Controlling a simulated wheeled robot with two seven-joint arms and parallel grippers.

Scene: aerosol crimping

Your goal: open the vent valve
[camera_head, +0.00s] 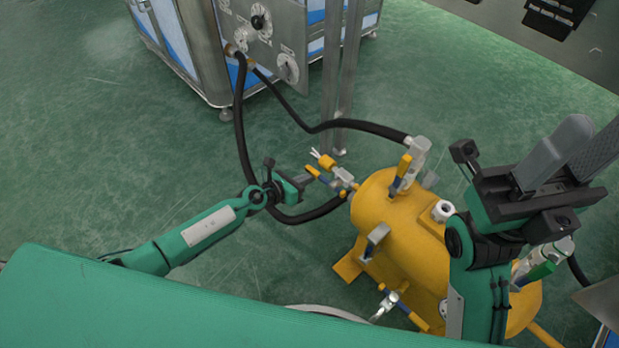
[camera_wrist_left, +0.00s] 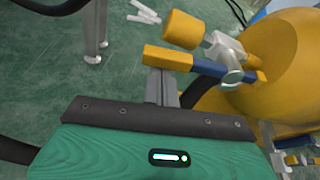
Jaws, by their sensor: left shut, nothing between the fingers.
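A small valve (camera_head: 343,176) with a silver body sits at the left end of the yellow tank (camera_head: 385,205). In the left wrist view its yellow-and-blue lever (camera_wrist_left: 185,62) lies across the picture, with the silver valve body (camera_wrist_left: 230,62) on its right. My left gripper (camera_head: 303,179) is at the left of this valve with its fingers closed and empty. In the left wrist view the fingertips (camera_wrist_left: 163,78) are right at the lever; I cannot tell whether they touch. My right gripper (camera_head: 585,145) is over the tank's right side, its finger gap unclear.
Another valve with a yellow lever (camera_head: 403,168) stands on top of the tank, joined to a black hose (camera_head: 330,124). A second black hose (camera_head: 242,140) loops low behind my left gripper. A metal cabinet (camera_head: 265,40) with dials stands at the back. Green floor is open at left.

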